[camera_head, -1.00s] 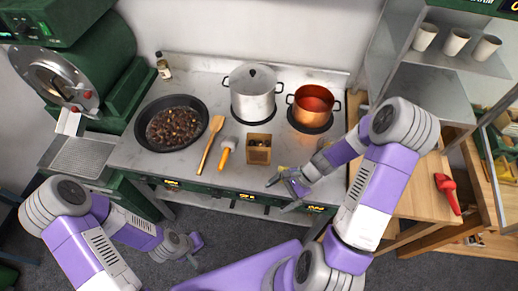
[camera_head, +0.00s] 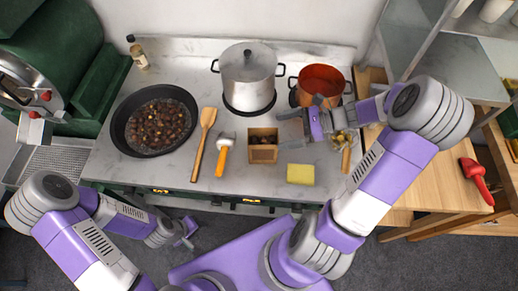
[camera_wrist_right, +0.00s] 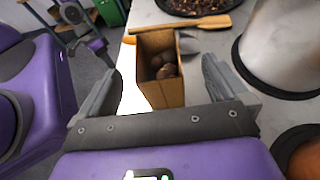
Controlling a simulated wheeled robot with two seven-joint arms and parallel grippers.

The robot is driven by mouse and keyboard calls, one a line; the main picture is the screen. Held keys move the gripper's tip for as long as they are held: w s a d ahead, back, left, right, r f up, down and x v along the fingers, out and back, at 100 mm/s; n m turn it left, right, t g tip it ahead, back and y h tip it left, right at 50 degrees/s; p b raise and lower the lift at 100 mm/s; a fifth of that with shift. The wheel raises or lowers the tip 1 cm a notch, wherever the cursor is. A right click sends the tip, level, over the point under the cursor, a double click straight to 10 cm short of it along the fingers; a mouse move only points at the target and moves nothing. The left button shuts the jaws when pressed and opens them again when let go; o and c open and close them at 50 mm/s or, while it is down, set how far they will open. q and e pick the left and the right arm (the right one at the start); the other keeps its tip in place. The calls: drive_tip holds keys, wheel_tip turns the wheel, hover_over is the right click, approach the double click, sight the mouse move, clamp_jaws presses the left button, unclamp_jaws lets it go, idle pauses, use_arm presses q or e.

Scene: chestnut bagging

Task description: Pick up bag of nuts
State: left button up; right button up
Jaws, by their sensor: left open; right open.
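The bag of nuts (camera_head: 263,154) is a small open brown paper bag standing on the counter, with dark chestnuts inside. It also shows in the right wrist view (camera_wrist_right: 160,88), just beyond and between the two fingers. My right gripper (camera_head: 290,129) is open, to the right of the bag and close to it, pointing at it. In the right wrist view my right gripper (camera_wrist_right: 160,90) has its fingers spread on either side of the bag, and no firm contact is visible. My left gripper (camera_head: 190,238) is open and empty, low in front of the counter.
A pan of chestnuts (camera_head: 154,119), a wooden spatula (camera_head: 203,145) and an orange-handled tool (camera_head: 224,153) lie left of the bag. A steel pot (camera_head: 248,75) and a copper pot (camera_head: 320,85) stand behind. A yellow sponge (camera_head: 300,174) lies at the front right.

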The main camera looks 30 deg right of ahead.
sight(263, 137)
drive_tip(key=x, duration=0.2)
drive_tip(key=b+x, duration=0.1)
drive_tip(key=x, duration=0.4)
drive_tip(key=shift+s+a+f, duration=0.15)
drive_tip(key=shift+a+f, duration=0.2)
drive_tip(key=c, duration=1.6)
